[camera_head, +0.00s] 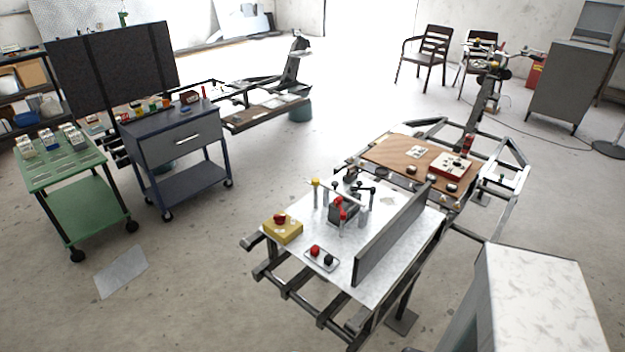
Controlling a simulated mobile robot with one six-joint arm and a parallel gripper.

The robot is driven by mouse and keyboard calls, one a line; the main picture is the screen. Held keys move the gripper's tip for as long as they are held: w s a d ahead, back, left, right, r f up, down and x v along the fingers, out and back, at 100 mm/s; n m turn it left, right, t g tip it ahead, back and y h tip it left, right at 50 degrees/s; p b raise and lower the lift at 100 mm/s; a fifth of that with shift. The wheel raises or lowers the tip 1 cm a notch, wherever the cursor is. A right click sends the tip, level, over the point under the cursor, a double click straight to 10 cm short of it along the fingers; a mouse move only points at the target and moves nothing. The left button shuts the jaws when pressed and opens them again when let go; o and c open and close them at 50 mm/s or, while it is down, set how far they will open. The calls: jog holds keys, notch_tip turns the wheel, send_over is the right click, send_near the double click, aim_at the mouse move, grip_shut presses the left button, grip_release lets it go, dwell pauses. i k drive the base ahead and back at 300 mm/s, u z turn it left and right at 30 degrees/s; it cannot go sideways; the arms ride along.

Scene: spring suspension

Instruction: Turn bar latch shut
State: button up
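I cannot pick out the bar latch for certain at this size. A dark fixture with red parts (343,208) stands on the white-topped bench (310,222) near the middle of the head view, among several small upright posts. Whether a latch bar there is turned open or shut is too small to tell. My gripper is not in view.
On the bench are a yellow box with a red button (283,229), a small plate with a red and a black knob (321,257), and a tall grey panel (392,237) along its right side. A blue cart (180,143) and green cart (65,170) stand left. Open floor lies between.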

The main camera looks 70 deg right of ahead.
aim_at(315, 182)
jog(key=u, duration=0.1)
jog(key=k, duration=2.05)
jog(key=z, duration=0.65)
jog(key=i, duration=1)
